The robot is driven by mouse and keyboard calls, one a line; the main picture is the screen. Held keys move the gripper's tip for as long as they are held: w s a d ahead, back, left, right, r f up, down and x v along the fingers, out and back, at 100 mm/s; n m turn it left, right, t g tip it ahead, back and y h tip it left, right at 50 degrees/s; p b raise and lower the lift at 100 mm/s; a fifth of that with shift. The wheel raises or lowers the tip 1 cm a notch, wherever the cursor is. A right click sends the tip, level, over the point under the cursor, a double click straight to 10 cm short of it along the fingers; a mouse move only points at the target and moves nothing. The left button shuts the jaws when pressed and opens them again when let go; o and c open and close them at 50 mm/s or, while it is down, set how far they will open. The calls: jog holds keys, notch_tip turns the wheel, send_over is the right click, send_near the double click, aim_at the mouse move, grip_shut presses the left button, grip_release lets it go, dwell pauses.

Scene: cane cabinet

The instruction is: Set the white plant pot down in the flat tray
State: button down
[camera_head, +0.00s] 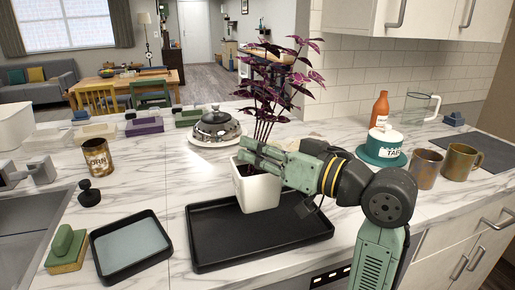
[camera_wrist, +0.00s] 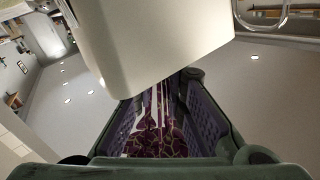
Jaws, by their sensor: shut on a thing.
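The white plant pot (camera_head: 257,190) holds a tall plant with dark purple leaves (camera_head: 278,85). My gripper (camera_head: 262,158) is shut on the plant pot near its top, over the rim. The pot appears upright and overlaps the black flat tray (camera_head: 215,262) in the head view; whether its base touches the tray is hard to tell. The tray lies on the marble counter and looks empty apart from the pot over it. In the wrist view the pot (camera_wrist: 165,40) fills the top, with purple stems and leaves between the green fingers (camera_wrist: 180,125).
A smaller black tray with a blue-grey inside (camera_head: 130,246) and a sponge (camera_head: 67,249) lie to the left. A domed dish (camera_head: 215,128) stands behind. A teal-and-white container (camera_head: 383,143) and two mugs (camera_head: 427,168) stand at right. The sink (camera_head: 30,225) is at far left.

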aim_at(256, 172)
jog(key=shift+f+b, duration=1.9)
jog(key=shift+f, duration=0.7)
jog(key=shift+f+b, duration=0.5)
jog(key=shift+f, duration=0.1)
jog(key=c, duration=1.6)
grip_release()
jog(key=shift+o, duration=0.6)
jog(key=o, duration=0.7)
jog(key=shift+o, duration=0.2)
jog(key=shift+r, duration=0.1)
jog(key=shift+r+p, duration=1)
jog(key=shift+r, duration=0.2)
